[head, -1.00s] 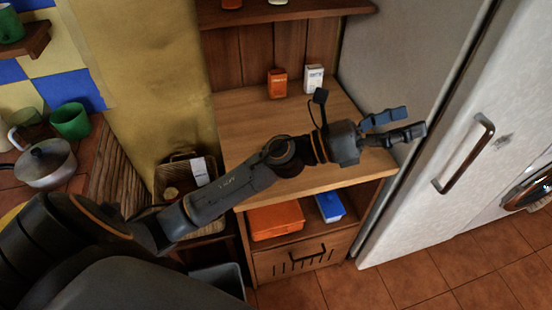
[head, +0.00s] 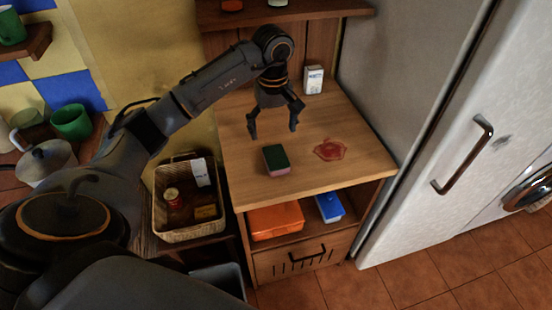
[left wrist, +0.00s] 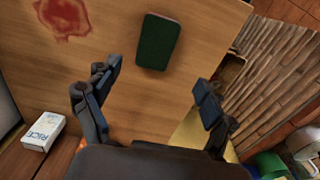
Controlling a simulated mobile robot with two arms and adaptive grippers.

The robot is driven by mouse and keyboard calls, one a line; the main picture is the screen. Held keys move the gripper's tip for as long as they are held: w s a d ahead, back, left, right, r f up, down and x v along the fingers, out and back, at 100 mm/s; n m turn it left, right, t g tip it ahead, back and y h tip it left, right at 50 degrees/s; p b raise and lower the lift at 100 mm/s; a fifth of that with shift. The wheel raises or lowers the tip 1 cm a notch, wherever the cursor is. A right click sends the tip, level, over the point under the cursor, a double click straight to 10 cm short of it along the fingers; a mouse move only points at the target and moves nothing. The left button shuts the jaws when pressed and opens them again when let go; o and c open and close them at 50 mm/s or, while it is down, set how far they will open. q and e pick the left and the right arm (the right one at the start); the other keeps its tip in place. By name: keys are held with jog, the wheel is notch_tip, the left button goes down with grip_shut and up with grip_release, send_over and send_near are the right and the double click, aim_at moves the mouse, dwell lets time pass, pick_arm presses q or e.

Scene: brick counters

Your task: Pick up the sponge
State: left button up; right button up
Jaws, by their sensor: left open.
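The sponge (head: 276,159) is a small block with a dark green top and a pinkish side, lying on the wooden counter (head: 240,183) near its front edge. It also shows in the left wrist view (left wrist: 158,42), flat on the wood and ahead of the fingers. My left gripper (head: 272,132) points down over the counter, behind the sponge and apart from it. Its fingers are spread with nothing between them, as the left wrist view (left wrist: 154,88) also shows. My right gripper is not in view.
A red stain (head: 330,149) marks the counter right of the sponge. A white rice box (head: 314,79) stands at the back. A wicker basket (head: 185,234) stands at the left, and the fridge (head: 440,130) rises at the right. An orange box (head: 276,220) sits on the shelf below.

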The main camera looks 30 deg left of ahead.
pick_arm(q)
send_over(276, 156)
jog(key=f, duration=0.3)
jog(key=f+p, duration=0.1)
jog(key=f, duration=0.1)
jog(key=shift+s+a+f, duration=0.2)
jog(key=shift+s, duration=0.05)
jog(key=shift+d+f+p, duration=0.15)
jog(key=shift+f+p, duration=0.15)
jog(key=shift+f, duration=0.3)
jog(key=f, duration=0.1)
jog(key=f+p, duration=0.1)
jog(key=f, duration=0.1)
jog(key=shift+w+d+f, duration=0.1)
jog(key=shift+w+f, duration=0.1)
jog(key=shift+f, duration=0.45)
jog(key=shift+c, duration=0.2)
jog(key=c, duration=0.9)
